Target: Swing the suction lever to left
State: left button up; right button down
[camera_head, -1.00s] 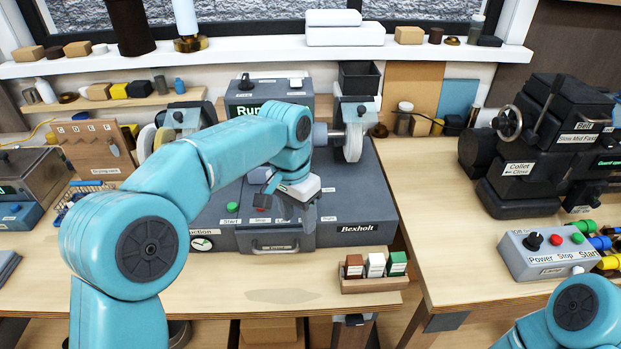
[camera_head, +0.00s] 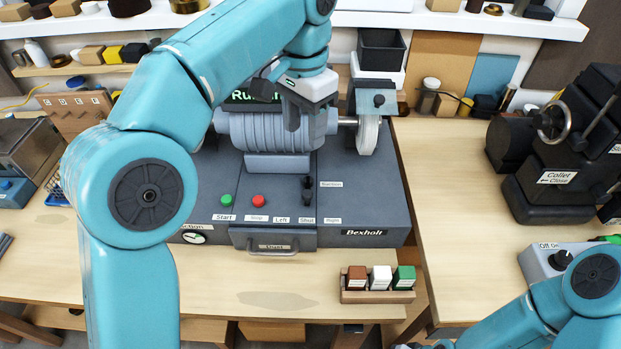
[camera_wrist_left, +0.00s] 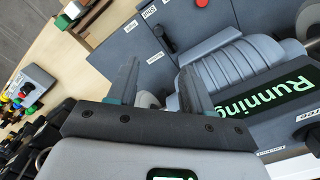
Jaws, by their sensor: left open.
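The suction lever (camera_head: 307,190) is a small black lever on the sloping grey front of the Bexholt machine (camera_head: 375,215). It stands above the middle label, "Shut", between "Left" and "Right". It also shows in the left wrist view (camera_wrist_left: 163,39), beyond the fingertips. My left gripper (camera_head: 291,108) is over the ribbed motor housing, higher in the picture than the lever and apart from it. In the left wrist view its two fingers (camera_wrist_left: 160,78) are spread, with nothing held between them. My right arm enters at the lower right; its gripper is not clearly visible.
Green Start (camera_head: 226,200) and red Stop (camera_head: 258,201) buttons sit left of the lever. A drawer (camera_head: 273,240) is below. A wooden holder with coloured blocks (camera_head: 377,291) stands in front. A grinding wheel (camera_head: 368,135) is at the right. The bench front is mostly clear.

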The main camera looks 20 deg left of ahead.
pick_arm(q)
jog(key=b, duration=0.2)
send_over(307, 193)
notch_tip(307, 193, down, 6)
notch_tip(307, 193, down, 10)
jog(key=shift+r, duration=0.2)
jog(key=shift+f, duration=0.4)
grip_shut()
